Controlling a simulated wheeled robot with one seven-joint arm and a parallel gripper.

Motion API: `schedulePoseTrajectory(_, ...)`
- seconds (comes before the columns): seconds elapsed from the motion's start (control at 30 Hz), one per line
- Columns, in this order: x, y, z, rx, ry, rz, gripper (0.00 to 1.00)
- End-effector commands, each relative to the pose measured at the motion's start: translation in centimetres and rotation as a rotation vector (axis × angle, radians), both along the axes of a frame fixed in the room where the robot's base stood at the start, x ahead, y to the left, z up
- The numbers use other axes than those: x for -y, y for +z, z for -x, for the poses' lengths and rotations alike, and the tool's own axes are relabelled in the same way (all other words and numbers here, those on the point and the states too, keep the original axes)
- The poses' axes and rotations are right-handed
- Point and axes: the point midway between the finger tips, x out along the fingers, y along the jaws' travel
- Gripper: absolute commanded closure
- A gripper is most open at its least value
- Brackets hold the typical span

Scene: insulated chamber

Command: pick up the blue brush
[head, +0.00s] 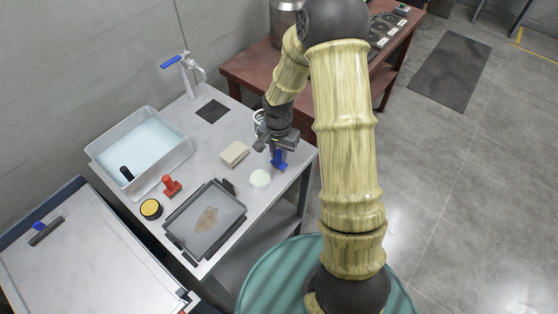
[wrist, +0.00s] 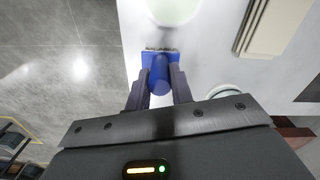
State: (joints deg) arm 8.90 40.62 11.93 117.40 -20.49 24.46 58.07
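The blue brush (head: 279,158) is at the right edge of the white table, directly below my gripper (head: 276,146). In the wrist view the blue brush (wrist: 160,76) stands with its round handle end toward the camera and its grey bristle edge at the far side. My gripper's two dark fingers (wrist: 160,90) lie close along both sides of the handle and appear shut on it. The fingertips partly hide the brush body. I cannot tell whether the bristles touch the table.
A pale round item (head: 260,178), a beige block (head: 235,154) and a dark-framed tray (head: 240,207) lie nearby on the table. A water-filled basin (head: 182,160), a red stamp-like item (head: 171,186) and a yellow-topped round tin (head: 151,209) are farther left. A reddish bench (head: 240,70) stands behind.

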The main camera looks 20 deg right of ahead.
Motion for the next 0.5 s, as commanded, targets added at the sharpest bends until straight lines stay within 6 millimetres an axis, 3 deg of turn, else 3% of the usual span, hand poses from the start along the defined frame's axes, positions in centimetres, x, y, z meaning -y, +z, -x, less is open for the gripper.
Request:
schedulePoseTrajectory(0.1, 0.0, 0.0, 0.0, -0.001, 0.0, 0.001, 1.0)
schedulePoseTrajectory(0.5, 0.0, 1.0, -0.1, 0.002, 0.0, 0.001, 1.0)
